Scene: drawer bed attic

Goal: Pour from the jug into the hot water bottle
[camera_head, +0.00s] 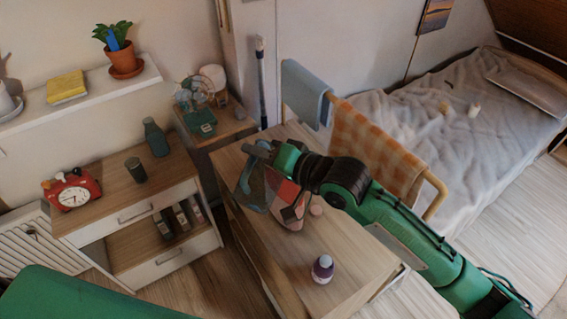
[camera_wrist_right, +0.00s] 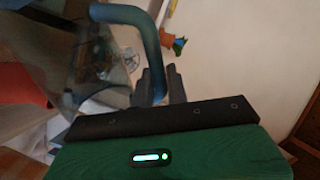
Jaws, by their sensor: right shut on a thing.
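My right gripper (camera_head: 262,151) is over the wooden cabinet and shut on the handle of the blue, see-through jug (camera_head: 258,190). In the right wrist view the jug's blue handle (camera_wrist_right: 153,50) passes between the fingers (camera_wrist_right: 160,88), and its clear body fills the upper left. The jug looks tilted, but its contents and spout cannot be made out. A red-pink thing, apparently the hot water bottle (camera_head: 289,203), is just right of and partly behind the jug. Its opening is hidden by the jug and gripper. My left gripper is out of view.
The wooden cabinet top (camera_head: 345,240) is clear in front, except for a small purple-and-white bottle (camera_head: 322,268). A rail with an orange checked towel (camera_head: 375,145) stands close to my right arm.

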